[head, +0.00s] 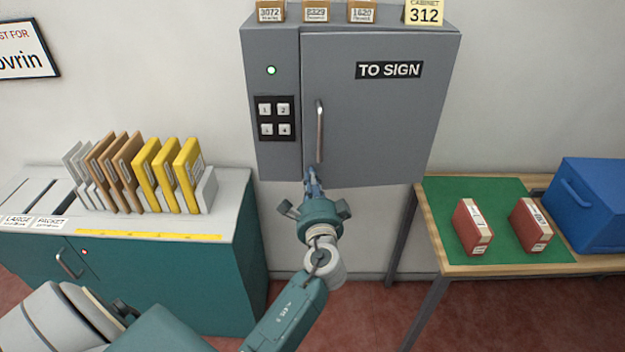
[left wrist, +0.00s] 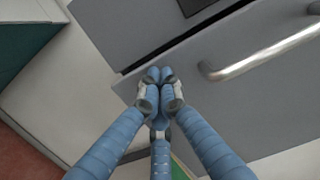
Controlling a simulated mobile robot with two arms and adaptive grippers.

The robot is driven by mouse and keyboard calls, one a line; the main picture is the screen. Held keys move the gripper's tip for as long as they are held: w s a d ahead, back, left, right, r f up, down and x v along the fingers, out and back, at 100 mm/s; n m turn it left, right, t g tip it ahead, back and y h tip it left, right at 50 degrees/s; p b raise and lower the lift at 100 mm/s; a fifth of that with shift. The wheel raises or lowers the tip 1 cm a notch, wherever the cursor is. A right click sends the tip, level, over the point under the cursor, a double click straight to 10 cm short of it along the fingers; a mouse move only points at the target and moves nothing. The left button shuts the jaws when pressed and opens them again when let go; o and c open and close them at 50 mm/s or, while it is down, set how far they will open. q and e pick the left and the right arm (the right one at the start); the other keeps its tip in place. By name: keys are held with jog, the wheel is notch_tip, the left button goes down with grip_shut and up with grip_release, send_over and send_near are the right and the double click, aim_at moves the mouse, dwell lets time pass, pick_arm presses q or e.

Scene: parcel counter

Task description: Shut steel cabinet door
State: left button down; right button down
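The grey steel cabinet (head: 272,150) hangs on the wall. Its door (head: 375,120), labelled TO SIGN, has a vertical metal handle (head: 320,132) near its left edge; the handle also shows in the left wrist view (left wrist: 262,60). A narrow dark gap runs between the door and the keypad panel, so the door looks slightly ajar. My left gripper (head: 312,176) is at the door's lower left corner, below the handle. In the left wrist view its blue fingertips (left wrist: 159,76) are together with nothing between them. I cannot tell whether they touch the door. My right gripper is out of view.
A teal counter (head: 190,285) with several upright envelopes (head: 140,175) stands at left. At right, a wooden table (head: 460,268) holds a green mat, two red boxes (head: 473,228) and a blue case (head: 595,210). Small labelled boxes (head: 316,10) sit on the cabinet.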

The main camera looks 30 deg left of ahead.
aim_at(309, 164)
pick_arm(q)
jog(key=shift+m+t+h, duration=0.5)
jog(key=shift+h, duration=0.2)
jog(key=x, duration=0.4)
jog(key=shift+a+r+b, duration=0.25)
jog(key=shift+a+b, duration=0.15)
jog(key=shift+a, duration=0.1)
jog(key=shift+r, duration=0.1)
